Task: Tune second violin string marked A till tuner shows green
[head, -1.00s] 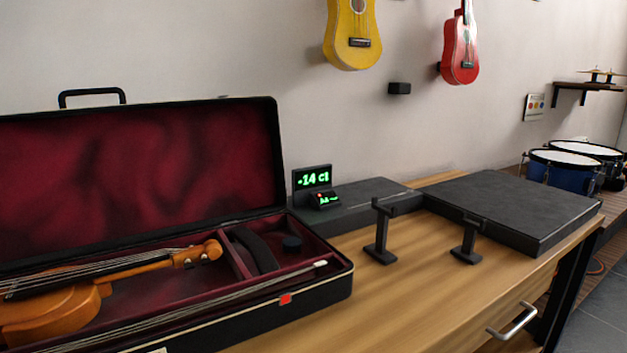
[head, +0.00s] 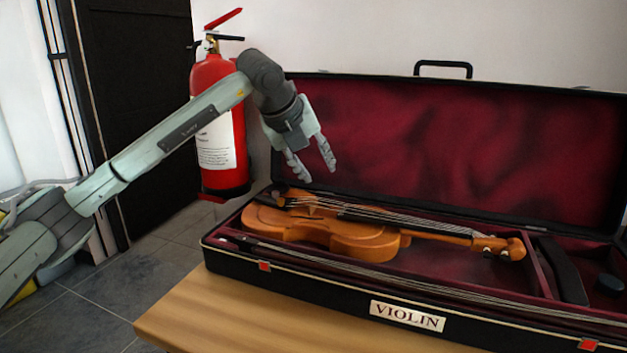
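The violin (head: 345,235) lies in its open case (head: 232,252), with its body at the left and its scroll and pegs (head: 500,246) at the right. Its strings show as thin lines; I cannot read any string mark. My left gripper (head: 312,170) is above the tail end of the violin, pointing down, with its fingers apart and nothing between them. It appears clear of the violin. My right gripper is out of view. The tuner is out of view now.
The case stands on a wooden table (head: 225,325), its raised lid (head: 450,145) behind the violin. A bow (head: 400,285) lies along the case's front. A round dark item (head: 608,284) sits in the right compartment. A red fire extinguisher (head: 217,130) hangs behind my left arm.

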